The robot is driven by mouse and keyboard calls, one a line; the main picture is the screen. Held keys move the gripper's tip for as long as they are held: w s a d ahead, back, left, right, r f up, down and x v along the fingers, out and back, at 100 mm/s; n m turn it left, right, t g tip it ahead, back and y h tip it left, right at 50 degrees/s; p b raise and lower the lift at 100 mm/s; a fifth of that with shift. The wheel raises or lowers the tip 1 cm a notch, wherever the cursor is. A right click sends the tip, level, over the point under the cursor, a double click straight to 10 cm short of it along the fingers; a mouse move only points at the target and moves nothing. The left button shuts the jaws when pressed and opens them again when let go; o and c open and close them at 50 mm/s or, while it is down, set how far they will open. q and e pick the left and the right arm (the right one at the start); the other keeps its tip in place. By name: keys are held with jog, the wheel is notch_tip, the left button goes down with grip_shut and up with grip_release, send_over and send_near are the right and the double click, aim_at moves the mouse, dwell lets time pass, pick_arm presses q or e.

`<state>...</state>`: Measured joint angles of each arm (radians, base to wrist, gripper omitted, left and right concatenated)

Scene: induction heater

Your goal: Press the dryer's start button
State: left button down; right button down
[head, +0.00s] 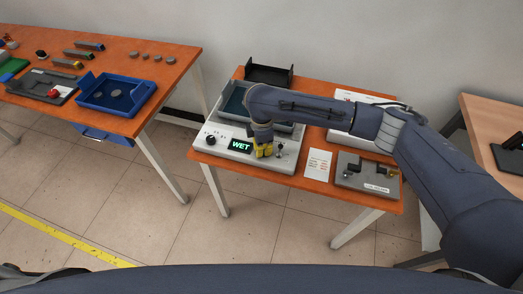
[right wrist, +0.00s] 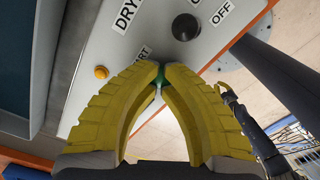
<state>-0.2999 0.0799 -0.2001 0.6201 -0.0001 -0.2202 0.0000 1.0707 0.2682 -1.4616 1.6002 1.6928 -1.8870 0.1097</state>
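The dryer (head: 228,140) is a light-coloured unit with a blue-grey tray on the orange table; its display (head: 240,146) reads WET in green. My right gripper (head: 264,154) is over the dryer's front panel, fingers pointing down. In the right wrist view, its yellow fingertips (right wrist: 164,67) are together, at a green button (right wrist: 160,78) beside a partly hidden label ending in "ART". The fingers cover most of the button; I cannot tell whether they touch it or whether it is pressed.
On the panel, an amber button (right wrist: 101,72) and a black knob (right wrist: 185,27) are close to the fingers. A grey fixture (head: 367,176) and a paper card (head: 318,163) lie to the right. Another table with a blue tray (head: 117,108) stands at left.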

dwell(0.3)
jog(key=shift+r, duration=3.45)
